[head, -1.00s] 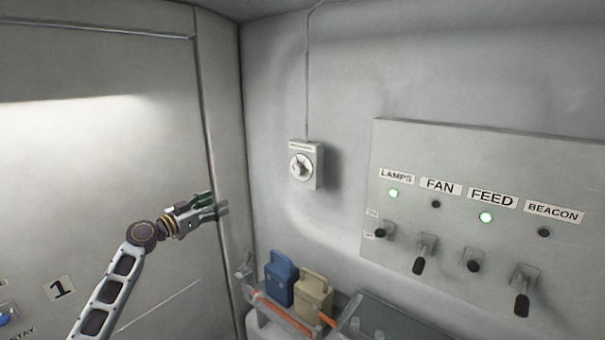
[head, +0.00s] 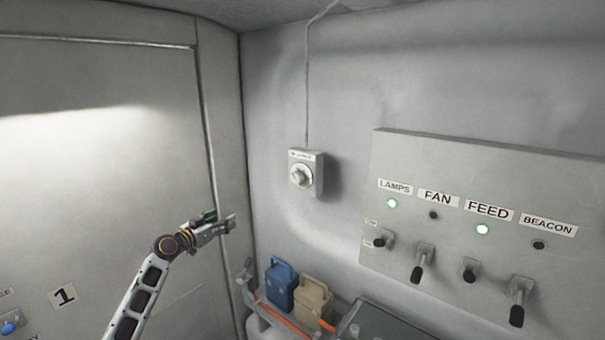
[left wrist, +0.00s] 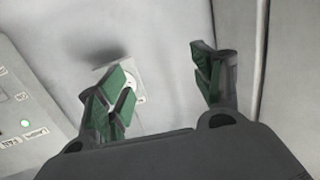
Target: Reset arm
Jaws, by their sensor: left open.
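My left arm (head: 143,292) comes up from the bottom left in the head view. My left gripper (head: 226,222) is in the air in front of the left wall panel, left of the dial box and above the shelf. In the left wrist view the fingers of the left gripper (left wrist: 165,90) have green pads, stand wide apart and hold nothing. The dial box (head: 305,173) on the back wall also shows, partly hidden behind a finger, in the left wrist view (left wrist: 138,88). My right gripper is not in view.
A switch panel (head: 480,160) is on the right wall; the LAMPS and FEED lights are green, FAN and BEACON dark. A blue can (head: 281,283) and a beige can (head: 312,302) stand on a shelf below the dial box. Open air lies between gripper and dial box.

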